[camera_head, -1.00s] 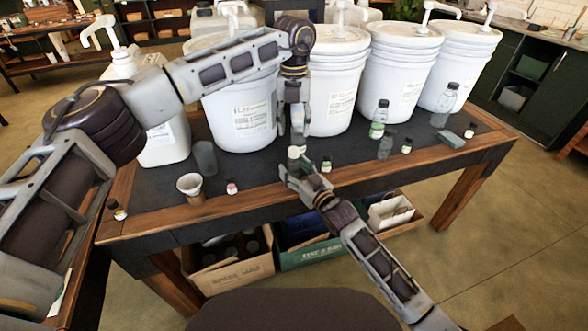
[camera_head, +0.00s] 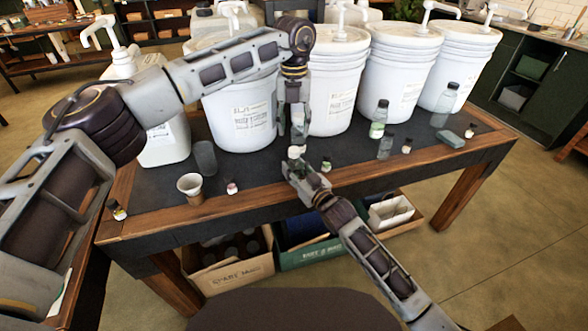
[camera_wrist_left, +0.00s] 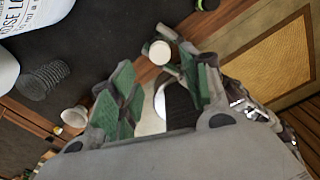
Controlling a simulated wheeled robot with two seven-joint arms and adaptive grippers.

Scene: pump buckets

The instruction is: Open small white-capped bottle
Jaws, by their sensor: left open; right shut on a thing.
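The small white-capped bottle (camera_head: 296,151) is near the front middle of the table. Its lower part is hidden by my right gripper (camera_head: 293,167), which is shut on it from the front. My left gripper (camera_head: 295,140) points down just above the white cap, its fingers apart. In the left wrist view the round white cap (camera_wrist_left: 160,52) shows near the open fingertips (camera_wrist_left: 153,68) of my left gripper. I cannot tell whether these fingers touch the cap.
Large white pump buckets (camera_head: 398,75) line the back of the table. A small dark-capped bottle (camera_head: 326,164) stands close to the right of my grippers. A beige cup (camera_head: 190,188) and a small bottle (camera_head: 232,187) stand at left. Several bottles stand at right.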

